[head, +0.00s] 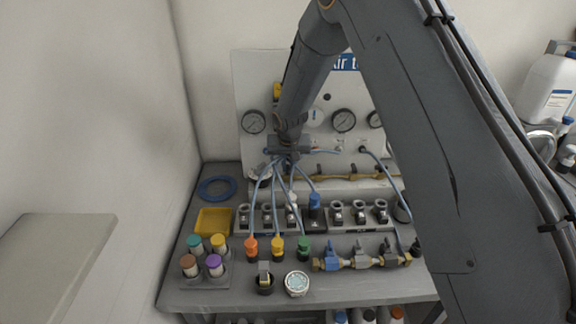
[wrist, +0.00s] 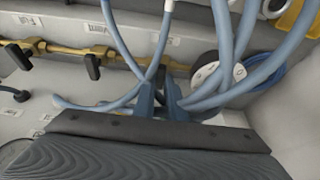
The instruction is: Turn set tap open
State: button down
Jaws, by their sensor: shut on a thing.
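My gripper (head: 288,150) is in front of the back panel, at the left end of the brass rail (head: 340,177) with black tap handles. In the wrist view its narrow blue-grey fingers (wrist: 162,102) are close together, just in front of the rail (wrist: 60,48). Two black tap handles (wrist: 92,66) show clear of the fingers. A second brass manifold (head: 346,262) lies at the front of the bench, with one blue tap handle (head: 332,254) and grey ones.
Blue hoses (head: 272,205) hang around my gripper and run to orange, yellow and green fittings (head: 277,248). Gauges (head: 253,122) are on the panel. A yellow tray (head: 213,221), a blue ring (head: 217,188) and capped jars (head: 215,265) stand at the left. A wall borders the bench's left side.

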jog(key=shift+d, duration=0.1)
jog(key=shift+n+y, duration=0.4)
jog(key=shift+n, duration=0.6)
jog(key=shift+w+d+f+n+y+b, duration=0.15)
jog(key=shift+n+y+b, duration=0.25)
jog(key=shift+n+b, duration=0.6)
jog(key=n+y+b, duration=0.1)
jog(key=n+b, duration=0.1)
jog(key=b, duration=0.3)
jog(key=n+g+b, duration=0.1)
jog(key=n+b, duration=0.2)
jog(key=b, duration=0.3)
jog(key=shift+w+d+f+y, duration=0.1)
jog(key=shift+w+d+y, duration=0.1)
jog(key=shift+y, duration=0.2)
jog(key=n+g+b, duration=0.1)
jog(key=n+b, duration=0.2)
jog(key=b, duration=0.1)
jog(key=shift+w+n+y, duration=0.1)
jog(key=shift+n+y, duration=0.2)
jog(key=shift+y, duration=0.1)
jog(key=shift+d+r+n+g+b, duration=0.1)
jog(key=shift+n+g+b, duration=0.35)
jog(key=shift+n+b, duration=0.45)
jog(key=shift+r+n+g+b, duration=0.1)
jog(key=shift+n+g+b, duration=0.35)
jog(key=shift+n+b, duration=0.4)
jog(key=c, duration=1.8)
grip_release()
